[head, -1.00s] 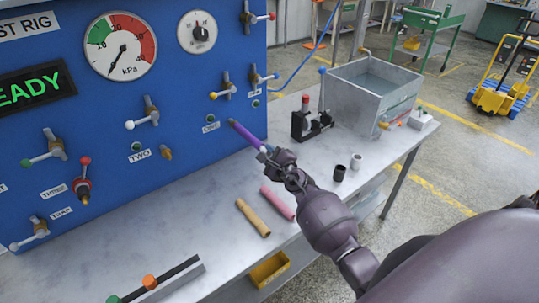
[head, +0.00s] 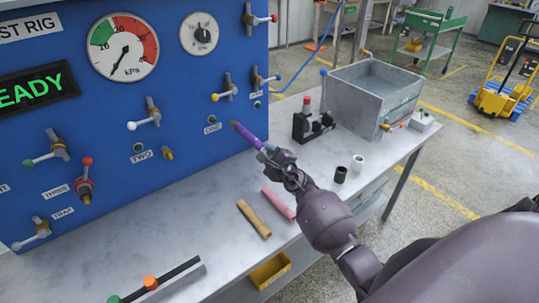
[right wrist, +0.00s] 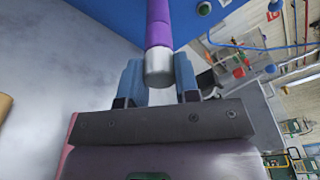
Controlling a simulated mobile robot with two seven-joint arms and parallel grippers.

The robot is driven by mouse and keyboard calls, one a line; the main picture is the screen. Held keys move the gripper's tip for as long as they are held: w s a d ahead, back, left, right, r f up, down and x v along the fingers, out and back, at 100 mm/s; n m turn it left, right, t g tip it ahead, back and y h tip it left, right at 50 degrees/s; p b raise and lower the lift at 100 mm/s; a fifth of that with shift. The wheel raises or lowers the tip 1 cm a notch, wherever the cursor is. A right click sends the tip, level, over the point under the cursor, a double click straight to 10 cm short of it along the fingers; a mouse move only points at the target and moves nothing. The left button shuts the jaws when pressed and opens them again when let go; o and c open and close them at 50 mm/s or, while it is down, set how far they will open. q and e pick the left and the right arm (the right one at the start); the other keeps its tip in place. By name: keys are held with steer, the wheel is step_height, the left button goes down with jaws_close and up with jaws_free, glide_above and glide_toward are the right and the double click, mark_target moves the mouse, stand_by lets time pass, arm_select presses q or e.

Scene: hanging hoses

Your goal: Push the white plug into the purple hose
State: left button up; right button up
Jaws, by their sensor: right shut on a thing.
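The purple hose (head: 249,136) is a short, straight piece held above the bench in front of the blue panel. My right gripper (head: 273,153) is shut on it near its lower end. In the right wrist view the hose (right wrist: 159,27) runs between the two blue fingers (right wrist: 159,82) and ends in a silver-grey piece. Its far end points toward the panel near the label ONE; I cannot tell whether it touches. The white plug (head: 358,161) appears as a small white cylinder standing on the bench, right of the gripper and apart from it. My left gripper is not in view.
A black cylinder (head: 340,174) stands beside the white one. Tan (head: 254,219) and pink (head: 278,203) hose pieces lie on the bench (head: 185,210). A black stand (head: 313,127) and a metal tank (head: 372,95) are behind. The panel (head: 100,110) carries several protruding valve levers.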

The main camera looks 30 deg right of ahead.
steer(key=shift+r, duration=0.1)
steer(key=o, duration=1)
steer(key=shift+w, duration=0.15)
steer(key=shift+c, duration=0.2)
steer(key=s, duration=1.1)
steer(key=shift+a+r, duration=0.2)
steer(key=shift+r, duration=0.1)
